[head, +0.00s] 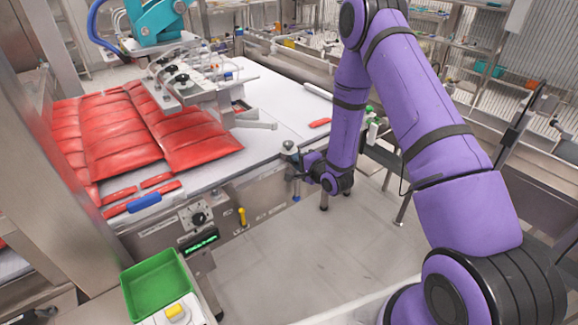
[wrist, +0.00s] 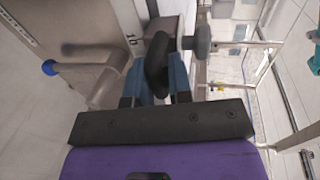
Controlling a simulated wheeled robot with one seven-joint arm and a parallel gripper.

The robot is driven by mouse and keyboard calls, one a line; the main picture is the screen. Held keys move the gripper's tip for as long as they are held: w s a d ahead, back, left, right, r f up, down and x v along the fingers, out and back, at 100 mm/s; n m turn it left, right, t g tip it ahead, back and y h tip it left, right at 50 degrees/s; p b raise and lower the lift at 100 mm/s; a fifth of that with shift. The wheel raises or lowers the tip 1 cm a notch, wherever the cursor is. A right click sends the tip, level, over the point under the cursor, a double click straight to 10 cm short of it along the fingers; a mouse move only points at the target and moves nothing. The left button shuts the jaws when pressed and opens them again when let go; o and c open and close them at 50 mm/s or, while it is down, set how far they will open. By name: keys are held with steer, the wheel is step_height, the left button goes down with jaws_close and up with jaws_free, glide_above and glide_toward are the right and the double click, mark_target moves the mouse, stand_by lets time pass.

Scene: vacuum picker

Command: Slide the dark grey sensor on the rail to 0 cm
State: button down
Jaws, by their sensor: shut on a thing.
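The dark grey sensor (wrist: 157,60) shows in the wrist view as a dark, rounded body between the blue fingers of my gripper (wrist: 165,85). The fingers are shut on it. A grey round knob (wrist: 200,42) sticks out to its right. In the head view my gripper (head: 298,170) is at the near right corner of the white table, close to a grey rounded knob (head: 289,147). My wrist hides much of the sensor there. A scale mark that looks like 10 (wrist: 130,40) is on the metal beside the sensor. No 0 mark is readable.
The white table (head: 265,95) carries red packs (head: 120,130) on its left. A metal picker head (head: 190,80) hangs above it. A green tray (head: 158,285) stands at the front left. A blue-ended grey bar (wrist: 85,75) is left of my fingers. The floor below is clear.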

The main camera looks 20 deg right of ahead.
steer(key=d, duration=0.2)
steer(key=w+d, duration=0.1)
steer(key=d, duration=0.2)
steer(key=w+d, duration=0.1)
steer(key=d, duration=0.2)
steer(key=shift+w+f, duration=0.1)
steer(key=shift+f, duration=0.2)
steer(key=shift+d, duration=0.1)
steer(key=c, duration=1.2)
jaws_free()
steer(key=shift+d, duration=0.1)
steer(key=shift+o, duration=0.2)
steer(key=shift+w+r, duration=0.1)
steer(key=shift+s+r, duration=0.1)
steer(key=shift+s, duration=0.1)
steer(key=v, duration=1)
steer(key=shift+s, duration=0.15)
